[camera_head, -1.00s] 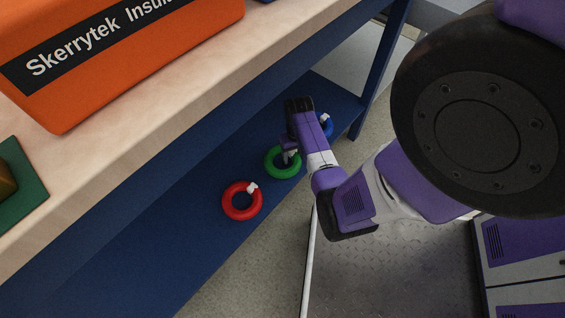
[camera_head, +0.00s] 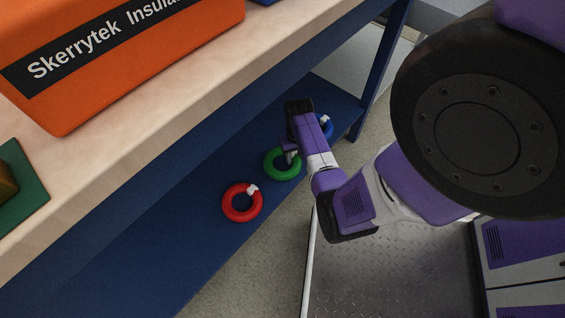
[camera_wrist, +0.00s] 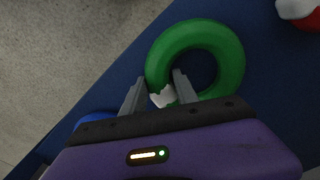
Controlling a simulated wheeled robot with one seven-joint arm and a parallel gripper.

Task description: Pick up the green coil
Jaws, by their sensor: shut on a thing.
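The green coil (camera_head: 281,163) lies on the blue lower shelf, between the red and blue coils. In the wrist view the green coil (camera_wrist: 226,52) shows as a ring with a pale tag (camera_wrist: 163,97) on its near left side. My gripper (camera_head: 290,157) reaches down to it from above. In the wrist view my gripper (camera_wrist: 160,92) has one finger outside the ring and one inside its hole, with the tag and the coil's near side between them. It is shut on the coil there. My arm hides part of the coil in the head view.
A red coil (camera_head: 241,215) with a white tag lies to the left on the blue shelf (camera_head: 150,250). A blue coil (camera_head: 327,127) is partly hidden behind my arm. The wooden worktop (camera_head: 150,95) overhangs the shelf and carries an orange case (camera_head: 130,60).

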